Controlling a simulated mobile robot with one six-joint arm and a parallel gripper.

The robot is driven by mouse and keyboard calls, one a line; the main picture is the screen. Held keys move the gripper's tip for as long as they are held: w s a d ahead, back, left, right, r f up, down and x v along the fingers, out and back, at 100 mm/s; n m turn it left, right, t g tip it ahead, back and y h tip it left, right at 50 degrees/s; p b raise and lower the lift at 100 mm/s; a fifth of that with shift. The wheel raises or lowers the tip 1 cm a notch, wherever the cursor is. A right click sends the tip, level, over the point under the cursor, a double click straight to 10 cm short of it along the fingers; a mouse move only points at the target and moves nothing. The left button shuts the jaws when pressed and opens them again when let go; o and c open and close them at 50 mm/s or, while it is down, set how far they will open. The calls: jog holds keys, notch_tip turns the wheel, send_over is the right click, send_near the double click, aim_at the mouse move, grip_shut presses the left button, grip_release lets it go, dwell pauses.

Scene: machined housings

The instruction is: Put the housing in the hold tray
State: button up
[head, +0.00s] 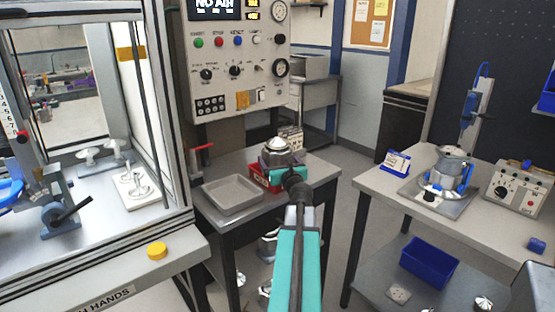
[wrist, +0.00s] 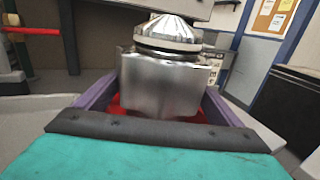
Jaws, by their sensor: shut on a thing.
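The housing (head: 278,146) is a silver metal block with a shiny domed top, at the far end of my arm in the head view. In the wrist view the housing (wrist: 163,82) stands upright between the two purple fingers of my gripper (wrist: 160,95), which is shut on it. In the head view my gripper (head: 285,162) is over a red tray (head: 259,179) on the middle table. The housing hides part of this tray, and I cannot tell whether it touches it. A grey tray (head: 232,208) lies empty to the left. No readable label shows which tray is the hold tray.
A glass-walled cabinet (head: 168,110) stands left of the middle table, with a control panel (head: 238,65) behind it. The right bench (head: 385,186) holds a fixture (head: 453,166) and a control box (head: 515,187). A blue bin (head: 428,263) is on its lower shelf.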

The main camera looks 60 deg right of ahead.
jog(key=o, duration=1.6)
jog(key=shift+f, duration=0.1)
jog(key=shift+o, duration=0.2)
jog(key=shift+a, duration=0.15)
